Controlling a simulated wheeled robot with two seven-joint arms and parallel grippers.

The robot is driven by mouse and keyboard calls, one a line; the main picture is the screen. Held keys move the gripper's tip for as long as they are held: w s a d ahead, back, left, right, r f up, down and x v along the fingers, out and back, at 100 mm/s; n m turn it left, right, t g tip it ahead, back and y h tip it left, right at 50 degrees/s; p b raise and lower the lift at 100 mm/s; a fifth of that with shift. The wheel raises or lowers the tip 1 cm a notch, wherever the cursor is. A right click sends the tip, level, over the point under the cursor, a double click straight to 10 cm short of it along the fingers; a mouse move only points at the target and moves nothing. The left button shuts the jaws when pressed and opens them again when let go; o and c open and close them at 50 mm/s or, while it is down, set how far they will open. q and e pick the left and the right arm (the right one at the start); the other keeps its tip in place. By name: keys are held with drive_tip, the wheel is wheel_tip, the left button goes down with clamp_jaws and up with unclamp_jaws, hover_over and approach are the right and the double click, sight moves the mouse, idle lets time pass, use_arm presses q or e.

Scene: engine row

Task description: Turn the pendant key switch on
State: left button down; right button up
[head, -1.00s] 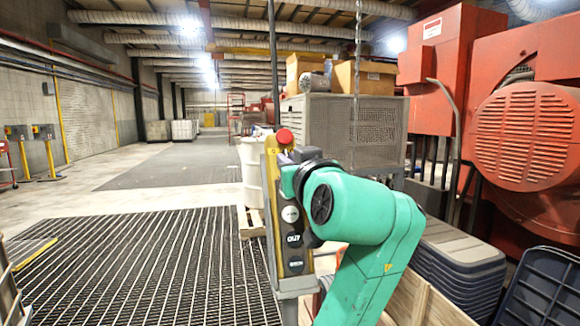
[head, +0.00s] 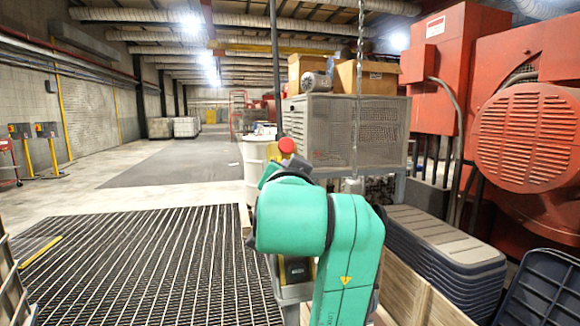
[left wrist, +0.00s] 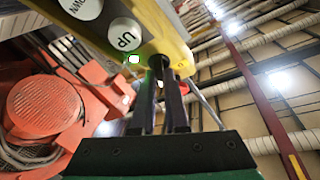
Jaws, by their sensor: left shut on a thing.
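The yellow pendant (head: 296,271) stands upright ahead, with a red mushroom button (head: 287,145) on top. The key's exact angle is unclear. My right gripper is not in view.
A pale drum (head: 257,158) stands behind the pendant. A grey mesh cage (head: 345,132) with boxes is behind it, and a chain hangs in front. Stacked grey bins (head: 445,245) and red machinery (head: 530,135) fill the right. The grating floor (head: 150,265) at left is open.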

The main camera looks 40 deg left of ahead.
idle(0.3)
use_arm(q)
drive_tip(key=c, duration=0.9)
unclamp_jaws()
drive_tip(key=b+v, duration=0.2)
drive_tip(key=v, duration=1.2)
drive_tip(key=shift+s+d, duration=0.2)
